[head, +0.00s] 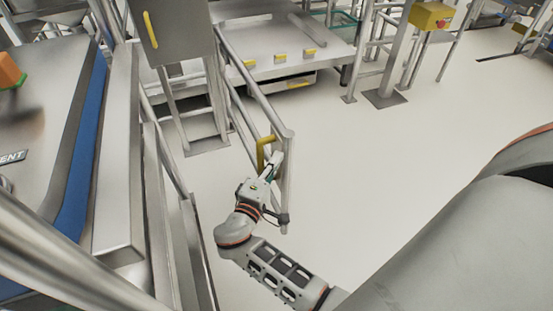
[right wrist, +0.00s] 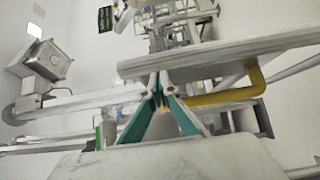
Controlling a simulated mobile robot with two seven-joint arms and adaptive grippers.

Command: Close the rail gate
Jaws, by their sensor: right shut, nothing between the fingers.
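The rail gate (head: 258,92) is a grey metal tube frame that runs from near the steel cabinet down to an upright end post (head: 288,185). A yellow handle (head: 262,150) is fixed near that end. My right gripper (head: 273,168) is at the gate's end, close to the handle. In the right wrist view its teal-edged fingers (right wrist: 160,92) meet at the tips, empty, beside a grey gate bar (right wrist: 220,55). The yellow handle (right wrist: 225,97) lies just right of the fingertips. I cannot tell whether they touch the bar. My left gripper is out of view.
A conveyor with a blue side strip (head: 82,140) and steel rails stand at the left. Behind the gate are a grey cabinet (head: 172,30) and a steel platform (head: 285,62). A yellow box with a red button (head: 430,16) stands at the back right. The white floor (head: 400,140) right of the gate is clear.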

